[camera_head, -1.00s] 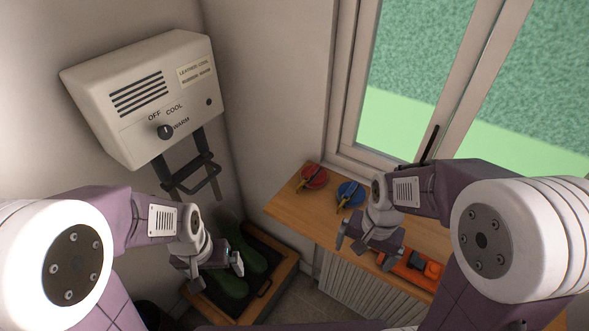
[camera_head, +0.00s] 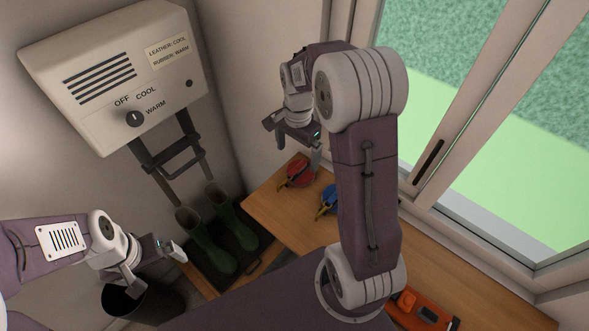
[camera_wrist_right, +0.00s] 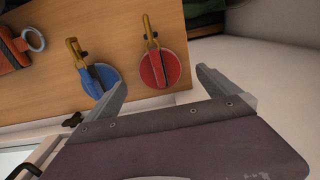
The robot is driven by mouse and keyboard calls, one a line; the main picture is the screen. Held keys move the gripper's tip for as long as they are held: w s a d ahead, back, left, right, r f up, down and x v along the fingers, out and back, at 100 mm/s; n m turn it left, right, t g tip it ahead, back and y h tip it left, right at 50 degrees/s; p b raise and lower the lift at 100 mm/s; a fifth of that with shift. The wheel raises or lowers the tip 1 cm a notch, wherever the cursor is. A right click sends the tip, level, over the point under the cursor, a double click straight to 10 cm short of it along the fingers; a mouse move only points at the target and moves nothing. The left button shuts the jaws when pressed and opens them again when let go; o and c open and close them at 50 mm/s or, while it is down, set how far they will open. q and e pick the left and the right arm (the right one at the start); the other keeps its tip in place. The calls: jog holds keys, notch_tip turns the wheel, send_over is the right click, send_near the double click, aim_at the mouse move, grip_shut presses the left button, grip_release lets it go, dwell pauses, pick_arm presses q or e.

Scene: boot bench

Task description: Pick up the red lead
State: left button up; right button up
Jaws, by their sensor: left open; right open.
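The red lead (camera_head: 300,172), a round red case with a yellow clip, lies on the wooden bench top (camera_head: 272,205). In the right wrist view the red lead (camera_wrist_right: 158,70) shows just beyond and between the fingertips, its clip pointing away. My right gripper (camera_head: 293,146) is open and empty above it, and its open jaws (camera_wrist_right: 163,82) also show in the wrist view. I cannot tell the exact height gap. My left gripper (camera_head: 156,267) is open and empty at lower left, far from the lead.
A blue lead (camera_head: 328,198) lies close beside the red one. An orange object (camera_head: 418,310) is further along the bench. Green boots (camera_head: 220,238) stand in a dark tray left of the bench. A dark bin (camera_head: 150,300) is below my left gripper. A wall-mounted dryer (camera_head: 115,75) hangs above.

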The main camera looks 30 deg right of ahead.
aim_at(300, 165)
jog(key=f, duration=0.3)
jog(key=shift+w+d+f, duration=0.25)
jog(key=shift+d+f, duration=0.15)
jog(key=f, duration=0.2)
jog(key=f+p, duration=0.1)
jog(key=shift+s+f, duration=0.35)
jog(key=shift+f, duration=0.05)
jog(key=shift+w+f, duration=0.1)
jog(key=shift+f, duration=0.3)
jog(key=shift+w+d+f, duration=0.1)
jog(key=shift+f, duration=0.1)
jog(key=shift+r, duration=0.1)
jog(key=c, duration=1.2)
pick_arm(q)
jog(key=shift+w+d+r, duration=0.2)
jog(key=shift+d+r, duration=0.05)
jog(key=shift+r, duration=0.2)
pick_arm(e)
jog(key=shift+c, duration=1.2)
